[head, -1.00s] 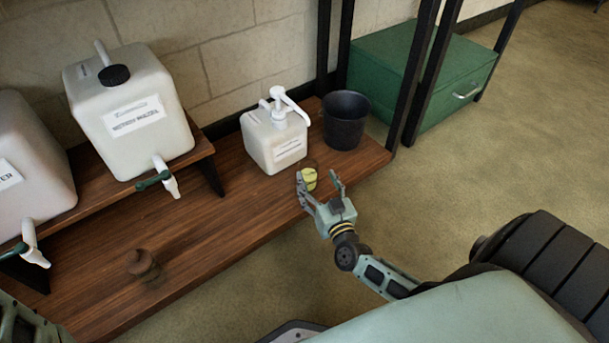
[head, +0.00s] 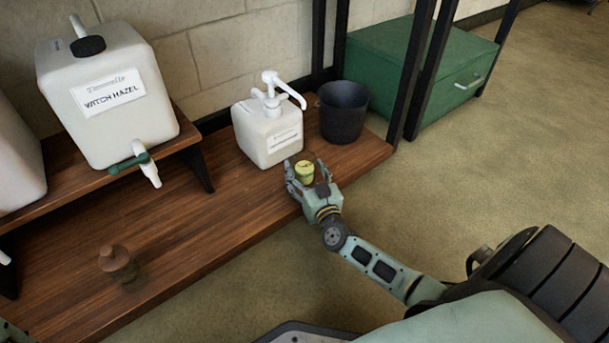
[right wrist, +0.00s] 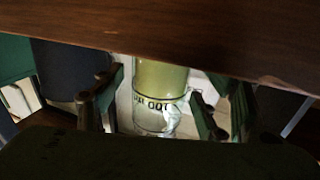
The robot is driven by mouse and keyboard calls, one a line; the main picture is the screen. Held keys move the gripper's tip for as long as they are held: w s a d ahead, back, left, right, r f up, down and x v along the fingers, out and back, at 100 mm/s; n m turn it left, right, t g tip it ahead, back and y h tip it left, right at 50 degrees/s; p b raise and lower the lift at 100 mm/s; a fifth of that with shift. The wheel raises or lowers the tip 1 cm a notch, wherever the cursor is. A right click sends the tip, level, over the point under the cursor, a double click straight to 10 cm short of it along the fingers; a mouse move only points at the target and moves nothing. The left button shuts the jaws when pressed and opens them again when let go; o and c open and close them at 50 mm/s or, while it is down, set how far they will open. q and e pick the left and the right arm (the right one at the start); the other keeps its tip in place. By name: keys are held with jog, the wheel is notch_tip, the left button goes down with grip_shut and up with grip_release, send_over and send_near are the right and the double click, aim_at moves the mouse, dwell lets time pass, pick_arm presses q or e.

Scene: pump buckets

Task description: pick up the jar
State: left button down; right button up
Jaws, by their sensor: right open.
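A small jar (head: 304,168) with yellow-green contents is at the front edge of the lower wooden shelf, in front of the pump bucket. In the right wrist view the jar (right wrist: 160,80) shows a yellow-green part, a clear part and some dark lettering. My right gripper (head: 306,177) is open, its fingers on either side of the jar. In the right wrist view the gripper (right wrist: 157,103) has a finger left and right of the jar; contact cannot be made out.
A white pump bucket (head: 268,133) and a dark bucket (head: 343,112) stand behind the jar. A white canister labelled witch hazel (head: 108,110) sits on the raised shelf. A brown lidded pot (head: 117,262) stands on the lower shelf (head: 190,240). A black post (head: 408,80) rises right.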

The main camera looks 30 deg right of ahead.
jog(key=shift+w, duration=0.2)
jog(key=c, duration=1.6)
jog(key=shift+r, duration=0.1)
grip_shut()
jog(key=shift+r, duration=0.1)
